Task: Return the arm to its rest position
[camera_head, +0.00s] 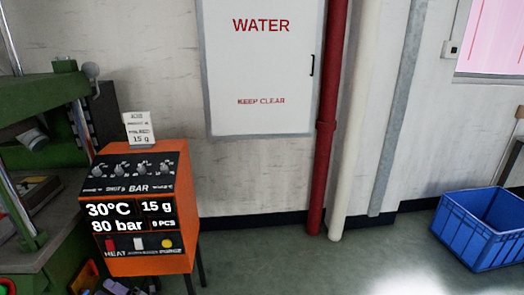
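Neither of my grippers and no part of my arms that I can make out shows in the head view. An orange control box (150,262) stands on dark legs at the lower left. Its displays read 30°C, 15 g, 80 bar and 0 PCS. Its sloped top carries a row of knobs (143,169). A small white card (139,128) reading 15 g stands at its back edge. A green machine (42,105) with bright metal columns stands at the left edge, partly cut off.
A blue crate (458,224) sits on the floor at the right. A red pipe (328,120) and a pale pipe (352,130) run down the wall beside a white WATER cabinet (262,65). Small coloured items (115,287) lie at the lower left. The middle floor is clear.

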